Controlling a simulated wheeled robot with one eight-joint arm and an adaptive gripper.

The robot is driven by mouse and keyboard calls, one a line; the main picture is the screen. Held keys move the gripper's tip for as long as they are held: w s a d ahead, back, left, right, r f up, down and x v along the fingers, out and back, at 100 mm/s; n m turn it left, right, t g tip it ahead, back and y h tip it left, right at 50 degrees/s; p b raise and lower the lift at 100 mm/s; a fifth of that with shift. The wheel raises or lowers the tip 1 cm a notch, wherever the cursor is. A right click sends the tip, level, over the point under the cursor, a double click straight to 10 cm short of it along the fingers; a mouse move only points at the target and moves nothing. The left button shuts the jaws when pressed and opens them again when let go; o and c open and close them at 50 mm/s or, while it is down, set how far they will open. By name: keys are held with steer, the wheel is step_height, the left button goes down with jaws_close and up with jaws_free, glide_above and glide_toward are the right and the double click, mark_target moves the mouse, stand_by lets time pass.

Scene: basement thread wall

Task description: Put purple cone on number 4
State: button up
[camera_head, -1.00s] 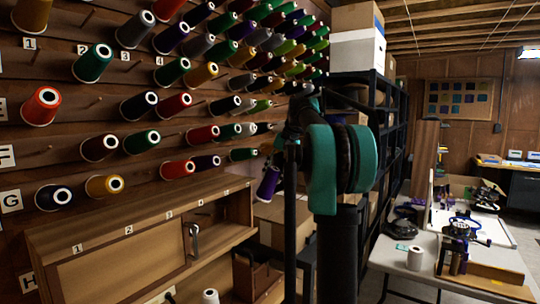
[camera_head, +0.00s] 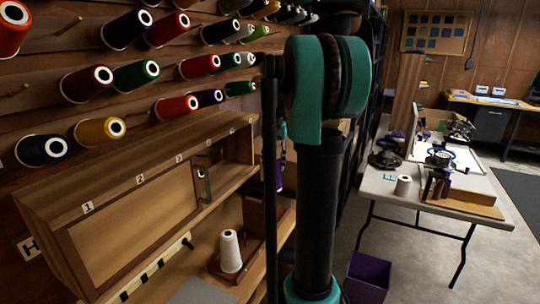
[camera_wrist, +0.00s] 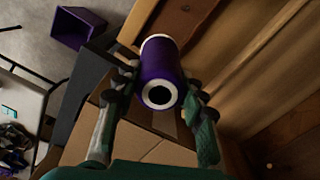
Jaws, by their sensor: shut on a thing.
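The purple cone (camera_wrist: 154,62) is held between the two fingers of my gripper (camera_wrist: 160,84) in the wrist view. Its white-rimmed end with a dark hole faces the wrist camera. In the head view my arm hides most of the gripper and cone; only a narrow purple strip shows beside the arm. A row of small number labels runs along the top of the wooden cabinet, and the fourth label (camera_head: 208,143) is small and hard to read.
The spool wall (camera_head: 45,110) fills the left. A purple bin (camera_head: 368,278) is on the floor, also in the wrist view (camera_wrist: 76,28).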

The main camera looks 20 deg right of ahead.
mark_target(274, 171)
steer(key=shift+f, duration=1.9)
steer(key=shift+r, duration=0.1)
steer(key=shift+f, duration=3.3)
steer(key=shift+f, duration=0.3)
steer(key=o, duration=1.2)
steer(key=shift+c, duration=0.2)
steer(key=shift+r, duration=0.1)
